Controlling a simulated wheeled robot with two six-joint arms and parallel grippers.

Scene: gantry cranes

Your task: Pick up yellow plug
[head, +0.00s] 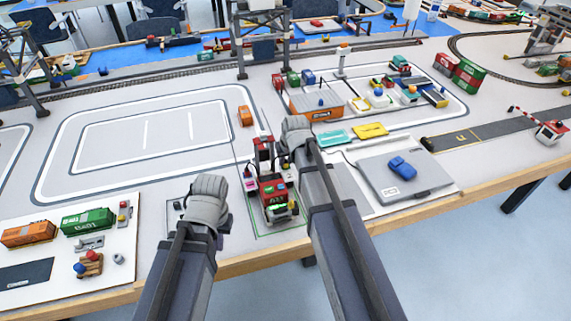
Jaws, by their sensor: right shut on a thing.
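I cannot make out a yellow plug for certain. A red and black machine (272,190) stands inside a green outline between my two arms, with small coloured parts around it. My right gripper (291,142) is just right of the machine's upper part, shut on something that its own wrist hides. My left gripper (193,212) is low at the left, over a small pale plate near the table's front edge. Its fingers are hidden under its wrist, so I cannot tell whether it is open.
A yellow tray (370,130) and a teal tray (335,137) lie right of my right gripper. A grey case (415,185) bears a blue object (403,167). A board (110,270) with containers is at the left. An orange container (316,104) stands behind. The outlined area left of centre is clear.

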